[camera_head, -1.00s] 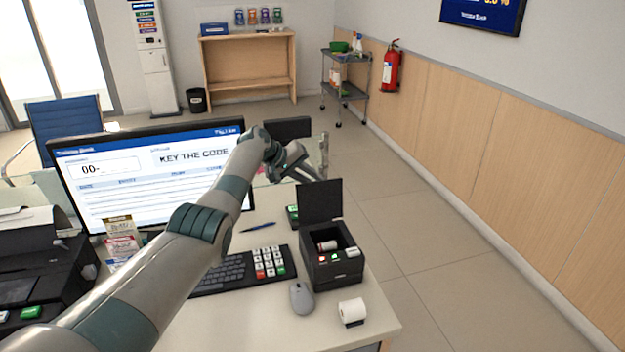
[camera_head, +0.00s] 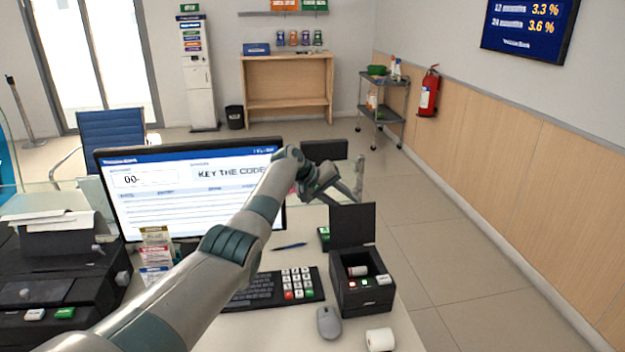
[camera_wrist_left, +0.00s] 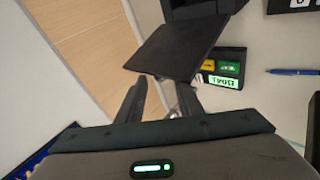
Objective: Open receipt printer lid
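The receipt printer (camera_head: 375,299) is a small black box on the right end of the counter. Its lid (camera_head: 352,226) stands raised at the back, and a paper roll (camera_head: 357,271) shows in the open bay. My left gripper (camera_head: 352,186) is above and behind the lid's top edge, with its fingers apart and nothing between them. In the left wrist view, the open fingers (camera_wrist_left: 163,95) point toward the edge of the dark lid (camera_wrist_left: 178,46); I cannot tell whether they touch it. My right gripper is in neither view.
A monitor (camera_head: 150,209), keypad keyboard (camera_head: 262,290), mouse (camera_head: 329,323) and loose paper roll (camera_head: 380,340) surround the printer. A small device with colored keys (camera_wrist_left: 222,70) and a blue pen (camera_head: 289,246) lie nearby. A larger black printer (camera_head: 60,278) is at left.

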